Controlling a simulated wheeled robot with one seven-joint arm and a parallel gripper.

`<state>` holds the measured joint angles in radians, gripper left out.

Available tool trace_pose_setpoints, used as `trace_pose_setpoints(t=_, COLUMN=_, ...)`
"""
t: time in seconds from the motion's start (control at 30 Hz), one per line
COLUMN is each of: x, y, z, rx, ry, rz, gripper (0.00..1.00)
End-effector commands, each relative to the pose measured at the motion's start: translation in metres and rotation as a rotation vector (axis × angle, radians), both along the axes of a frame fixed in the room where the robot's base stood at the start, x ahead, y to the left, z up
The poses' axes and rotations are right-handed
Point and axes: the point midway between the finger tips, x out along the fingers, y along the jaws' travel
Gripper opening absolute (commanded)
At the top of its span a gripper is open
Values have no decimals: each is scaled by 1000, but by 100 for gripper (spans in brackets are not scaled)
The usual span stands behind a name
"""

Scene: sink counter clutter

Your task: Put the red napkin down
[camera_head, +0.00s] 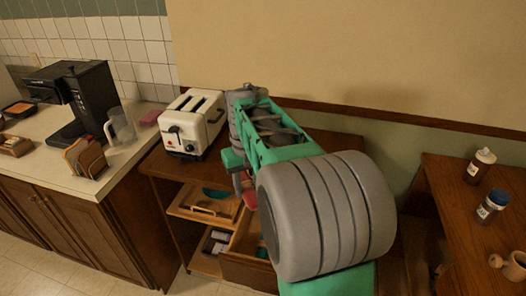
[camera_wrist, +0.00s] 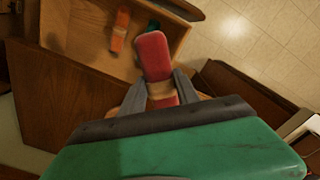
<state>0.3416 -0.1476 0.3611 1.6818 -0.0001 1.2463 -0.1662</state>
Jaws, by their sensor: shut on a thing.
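The red napkin (camera_wrist: 153,55) is a rolled red shape with a tan band around it in the wrist view. My gripper (camera_wrist: 161,82) is shut on it near the band, one finger on each side. The napkin's far end points up the picture, toward an open wooden drawer that shows behind it. In the head view a small red part of the napkin (camera_head: 249,196) shows beside my arm; my arm hides most of the gripper there.
The open drawer (camera_wrist: 90,45) holds an orange item (camera_wrist: 120,30) and a dark green item. A white toaster (camera_head: 192,124) stands on the wooden cabinet. Shelves with a teal-and-tan item are below. A counter with a coffee maker (camera_head: 80,98) is at left; a table with bottles is at right.

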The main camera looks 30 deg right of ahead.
Motion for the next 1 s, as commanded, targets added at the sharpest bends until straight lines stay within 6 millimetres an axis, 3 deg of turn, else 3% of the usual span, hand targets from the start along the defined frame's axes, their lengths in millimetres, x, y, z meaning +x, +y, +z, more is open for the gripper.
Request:
trace_pose_setpoints(t=0.03, x=-6, y=-33, z=5, rx=-1, ry=-2, rz=-49, gripper=0)
trace_pose_setpoints(t=0.1, x=-18, y=-77, z=11, rx=0, ry=-1, rz=-103, gripper=0)
trace_pose_setpoints(t=0.2, x=-43, y=-135, z=21, rx=0, ry=-1, rz=-177, gripper=0)
trace_pose_setpoints(t=0.3, x=-69, y=-178, z=29, rx=-1, ry=-1, rz=-233, gripper=0)
trace_pose_setpoints(t=0.43, x=-93, y=-208, z=34, rx=0, ry=0, rz=-272, gripper=0)
trace_pose_setpoints(t=0.6, x=-99, y=-218, z=36, rx=0, ry=0, rz=-283, gripper=0)
trace_pose_setpoints(t=0.73, x=-89, y=-235, z=28, rx=3, ry=4, rz=-283, gripper=0)
trace_pose_setpoints(t=1.0, x=-52, y=-299, z=-5, rx=3, ry=4, rz=-283, gripper=0)
